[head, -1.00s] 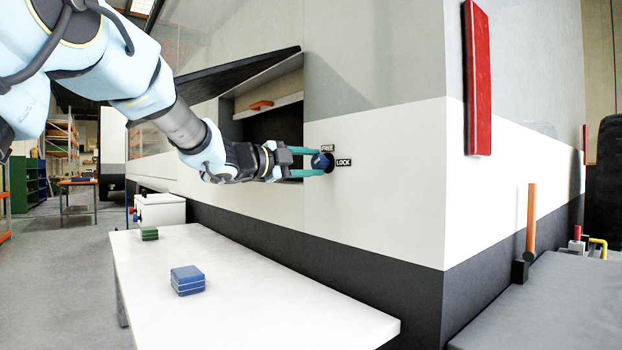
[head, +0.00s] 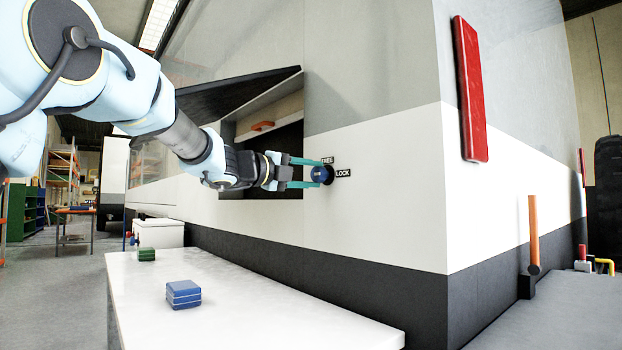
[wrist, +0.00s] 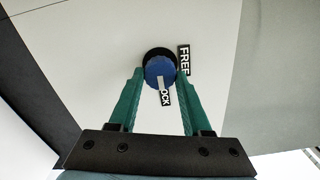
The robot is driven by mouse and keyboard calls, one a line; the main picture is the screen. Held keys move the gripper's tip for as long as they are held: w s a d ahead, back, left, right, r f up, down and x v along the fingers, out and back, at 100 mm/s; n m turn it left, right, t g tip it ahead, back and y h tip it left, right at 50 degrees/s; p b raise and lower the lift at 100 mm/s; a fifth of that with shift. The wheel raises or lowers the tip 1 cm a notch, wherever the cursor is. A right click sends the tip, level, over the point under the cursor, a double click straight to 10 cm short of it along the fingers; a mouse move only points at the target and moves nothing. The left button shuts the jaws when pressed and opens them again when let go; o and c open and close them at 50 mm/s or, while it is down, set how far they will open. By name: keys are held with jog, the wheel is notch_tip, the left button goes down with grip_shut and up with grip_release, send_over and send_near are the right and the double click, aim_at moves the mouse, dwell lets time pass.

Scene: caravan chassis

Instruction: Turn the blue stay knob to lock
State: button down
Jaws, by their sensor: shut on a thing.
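The blue stay knob (head: 321,174) is on the white band of the caravan wall, right of the open hatch. The FREE label (head: 326,160) is just above it and the LOCK label (head: 343,173) to its right. My gripper (head: 318,173) reaches in from the left, its two green fingers shut on the knob. In the wrist view the knob (wrist: 160,68) sits between the fingertips on a black base. A white mark on its face lies in line with the LOCK label (wrist: 166,97), partly overlapping its first letter. The FREE label (wrist: 184,60) is beside the knob.
A white table (head: 240,305) stands below my arm with a blue block (head: 183,294) and a green block (head: 146,254). The dark hatch flap (head: 235,95) juts out above the arm. An orange handle (head: 533,232) stands upright at the right.

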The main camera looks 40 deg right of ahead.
dwell(0.3)
jog(key=shift+c, duration=1.7)
grip_release()
jog(key=shift+a, duration=0.1)
jog(key=a+b, duration=0.1)
jog(key=a, duration=0.9)
jog(key=shift+w+a, duration=0.3)
jog(key=shift+a, duration=0.05)
